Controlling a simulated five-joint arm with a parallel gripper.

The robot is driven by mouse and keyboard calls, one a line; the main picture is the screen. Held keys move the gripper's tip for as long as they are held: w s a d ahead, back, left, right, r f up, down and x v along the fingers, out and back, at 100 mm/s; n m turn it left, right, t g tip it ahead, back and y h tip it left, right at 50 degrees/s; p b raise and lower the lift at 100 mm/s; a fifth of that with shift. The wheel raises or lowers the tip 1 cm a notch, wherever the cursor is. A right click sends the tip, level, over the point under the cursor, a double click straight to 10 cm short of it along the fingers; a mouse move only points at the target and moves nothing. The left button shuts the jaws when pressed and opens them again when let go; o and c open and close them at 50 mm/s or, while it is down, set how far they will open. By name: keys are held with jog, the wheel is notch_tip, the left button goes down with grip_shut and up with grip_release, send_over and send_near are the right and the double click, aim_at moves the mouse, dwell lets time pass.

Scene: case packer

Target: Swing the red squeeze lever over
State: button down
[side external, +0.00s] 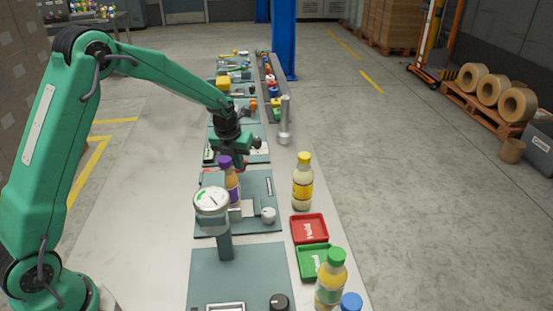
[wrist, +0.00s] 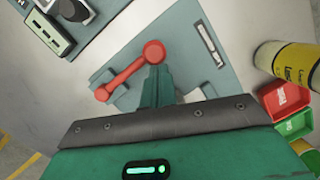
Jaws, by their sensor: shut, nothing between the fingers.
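The red squeeze lever (wrist: 130,70) shows in the wrist view on a grey-green plate. One round end is at the upper right and the other at the lower left, with the bar slanting between them. My gripper (wrist: 155,72) is shut and empty, its narrow green tip just below the lever's upper round end. I cannot tell whether they touch. In the side external view my gripper (side external: 239,164) is low over the line of plates, behind a purple-capped bottle (side external: 230,180). The lever is not clearly visible there.
A yellow-capped bottle (side external: 302,182) stands to the right, near a red tray (side external: 309,228) and a green tray (side external: 312,262). A round gauge (side external: 211,200) stands in front of the purple-capped bottle. The bench left of the plates is clear.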

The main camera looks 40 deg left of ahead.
jog(key=shift+w+a, duration=0.15)
jog(key=shift+w+n, duration=0.15)
jog(key=shift+n, duration=0.15)
jog(key=shift+w+a, duration=0.7)
jog(key=shift+w, duration=0.05)
jog(key=shift+w+a, duration=0.85)
jog(key=shift+a, duration=0.15)
jog(key=shift+r, duration=0.1)
jog(key=d+v, duration=0.1)
jog(key=v, duration=0.8)
jog(key=shift+d+r, duration=0.3)
jog(key=shift+r, duration=0.1)
